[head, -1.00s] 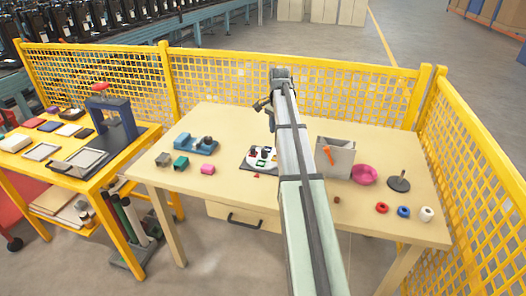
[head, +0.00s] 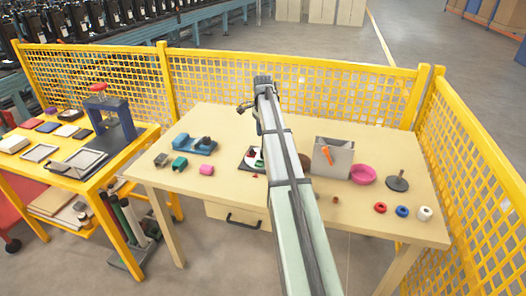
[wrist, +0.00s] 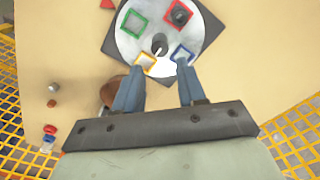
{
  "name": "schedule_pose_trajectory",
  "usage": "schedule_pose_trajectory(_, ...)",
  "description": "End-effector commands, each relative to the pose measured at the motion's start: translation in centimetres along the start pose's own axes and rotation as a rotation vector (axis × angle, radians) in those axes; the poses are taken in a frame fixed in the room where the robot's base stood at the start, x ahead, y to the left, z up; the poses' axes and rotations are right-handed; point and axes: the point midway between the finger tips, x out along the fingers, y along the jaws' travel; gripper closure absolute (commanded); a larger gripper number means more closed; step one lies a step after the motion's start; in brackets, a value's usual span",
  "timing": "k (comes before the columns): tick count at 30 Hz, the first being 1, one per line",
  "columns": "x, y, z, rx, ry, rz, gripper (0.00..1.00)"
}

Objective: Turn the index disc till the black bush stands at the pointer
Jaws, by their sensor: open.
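The index disc (wrist: 152,25), pale grey with a raised centre knob, lies on a dark square plate (wrist: 214,18). Green (wrist: 132,22), blue (wrist: 181,54) and yellow frames (wrist: 146,62) are on it. The black bush (wrist: 180,14) sits in the red frame near the wrist view's top edge. A red triangular pointer (wrist: 107,4) is beside the disc at the top left, nearest the green frame. My gripper (wrist: 160,68) is open and empty, its blue fingers over the near rim by the yellow and blue frames. In the head view my arm hides much of the disc (head: 249,163).
A grey bin (head: 333,160) with an orange handle, a pink bowl (head: 362,174) and a dark peg stand (head: 397,182) are right of my arm. A blue fixture (head: 196,146) and small blocks are left.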

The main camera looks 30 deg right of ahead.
Motion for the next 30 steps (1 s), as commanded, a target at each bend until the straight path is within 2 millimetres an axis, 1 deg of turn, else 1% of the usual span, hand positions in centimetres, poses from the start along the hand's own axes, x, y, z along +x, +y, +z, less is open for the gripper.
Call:
schedule_pose_trajectory(1,1.1,0.1,0.1,0.0,-0.001,0.002,0.6)
schedule_pose_trajectory(6,4.0,0.1,0.0,-0.001,-0.001,0.003,0.6)
schedule_pose_trajectory(10,6.0,0.1,0.0,-0.001,-0.001,0.002,0.6)
schedule_pose_trajectory(15,7.7,0.0,0.0,-0.001,0.0,0.001,0.6)
schedule_pose_trajectory(21,8.7,0.0,0.0,-0.001,0.0,0.001,0.6)
schedule_pose_trajectory(30,8.8,0.0,0.0,-0.001,0.0,0.0,0.6)
